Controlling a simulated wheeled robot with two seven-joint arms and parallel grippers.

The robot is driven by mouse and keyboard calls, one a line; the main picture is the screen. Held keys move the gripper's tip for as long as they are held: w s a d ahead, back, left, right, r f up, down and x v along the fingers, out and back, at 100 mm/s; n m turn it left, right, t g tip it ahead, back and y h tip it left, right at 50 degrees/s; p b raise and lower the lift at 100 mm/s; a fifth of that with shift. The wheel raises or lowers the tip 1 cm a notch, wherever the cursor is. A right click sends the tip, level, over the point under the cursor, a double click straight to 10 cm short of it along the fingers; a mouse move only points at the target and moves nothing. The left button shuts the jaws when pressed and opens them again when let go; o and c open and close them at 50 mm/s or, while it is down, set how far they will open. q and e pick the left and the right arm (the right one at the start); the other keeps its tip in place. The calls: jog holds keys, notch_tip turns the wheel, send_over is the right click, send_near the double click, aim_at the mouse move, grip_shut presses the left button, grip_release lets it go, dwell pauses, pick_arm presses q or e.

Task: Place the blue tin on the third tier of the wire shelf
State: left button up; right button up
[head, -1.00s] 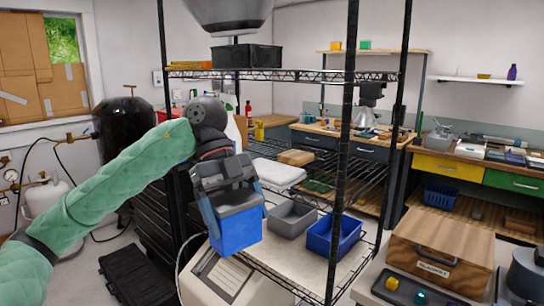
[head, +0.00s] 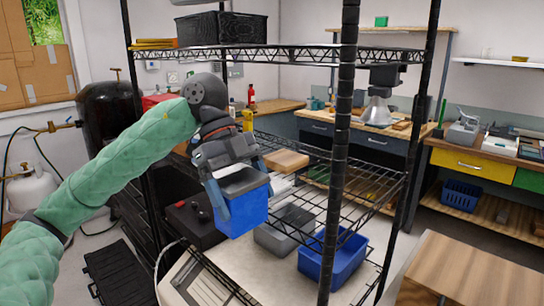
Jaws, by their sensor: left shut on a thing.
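The blue tin (head: 246,212) hangs upright, slightly tilted, from my left gripper (head: 233,183). The gripper is shut on the tin's upper part from above and hides some of it. The black wire shelf (head: 300,55) shows several tiers. The tin appears in front of the left part of its middle wire tier (head: 370,182); I cannot tell whether it is over that tier or short of it. My right gripper is not in view.
A wooden block (head: 286,160) lies on the middle tier, whose right part looks clear. A black crate (head: 222,29) stands on the upper tier. A grey bin (head: 284,240) and a blue bin (head: 333,258) sit lower. A black post (head: 340,130) stands right of the tin.

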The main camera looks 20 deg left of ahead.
pick_arm(q)
jog(key=w+d+p, duration=0.1)
jog(key=w+d, duration=0.1)
jog(key=w, duration=0.3)
jog(key=w+d+f+p, duration=0.1)
jog(key=w+d+p, duration=0.1)
jog(key=w, duration=0.4)
jog(key=w+d+p, duration=0.1)
jog(key=w+d, duration=0.1)
jog(key=w, duration=0.3)
jog(key=shift+w+f, duration=0.2)
jog(key=shift+w, duration=0.15)
jog(key=shift+f+p, duration=0.4)
jog(key=shift+f, duration=0.6)
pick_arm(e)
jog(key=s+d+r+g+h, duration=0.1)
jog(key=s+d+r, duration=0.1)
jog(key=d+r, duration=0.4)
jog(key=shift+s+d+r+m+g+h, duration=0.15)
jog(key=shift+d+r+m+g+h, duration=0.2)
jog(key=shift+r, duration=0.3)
pick_arm(q)
jog(key=shift+f, duration=0.15)
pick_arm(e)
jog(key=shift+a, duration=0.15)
pick_arm(q)
jog(key=o, duration=1.1)
jog(key=shift+c, duration=0.2)
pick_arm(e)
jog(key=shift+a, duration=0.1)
